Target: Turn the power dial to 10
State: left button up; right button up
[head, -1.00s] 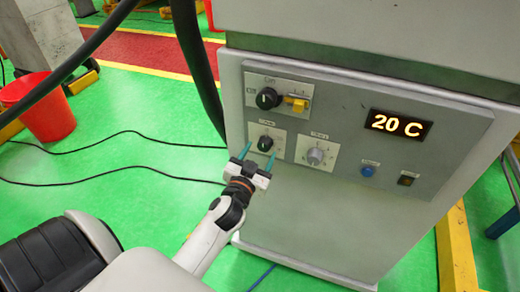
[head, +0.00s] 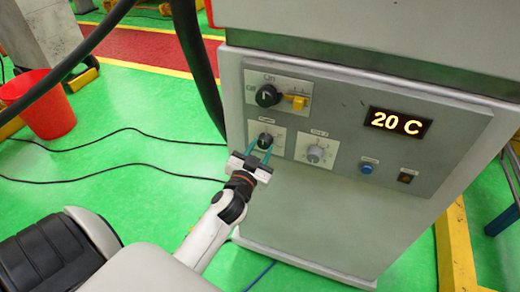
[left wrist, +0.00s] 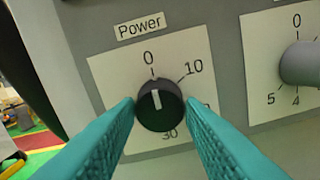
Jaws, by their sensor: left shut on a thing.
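The power dial (left wrist: 160,107) is a black knob with a white mark, under a "Power" label in the left wrist view. Its mark points up, close to 0 and slightly to the left of it; 10 is up and to the right. In the head view the power dial (head: 265,141) is on the lower left of the control panel (head: 350,110). My left gripper (head: 258,150) has its teal fingers on both sides of the dial and is shut on it. In the left wrist view the fingers (left wrist: 160,112) flank the knob and hide part of the scale. My right gripper is not in view.
A grey timer knob (head: 316,154) is just right of the power dial. Above are a black on/off switch (head: 268,96) and a yellow part (head: 298,102). A display (head: 397,123) reads 20 C. A blue button (head: 367,168) is at lower right. A dark hose (head: 196,65) hangs left.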

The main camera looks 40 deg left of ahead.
pick_arm(q)
jog(key=shift+m, duration=0.3)
jog(key=m+p, duration=0.1)
jog(key=m, duration=0.4)
jog(key=shift+m, duration=0.3)
jog(key=m+p, duration=0.1)
jog(key=m, duration=0.4)
dwell(0.3)
jog(key=o, duration=1)
jog(key=shift+s, duration=0.1)
jog(key=b+v, duration=0.3)
jog(key=v, duration=0.9)
jog(key=shift+b, duration=0.4)
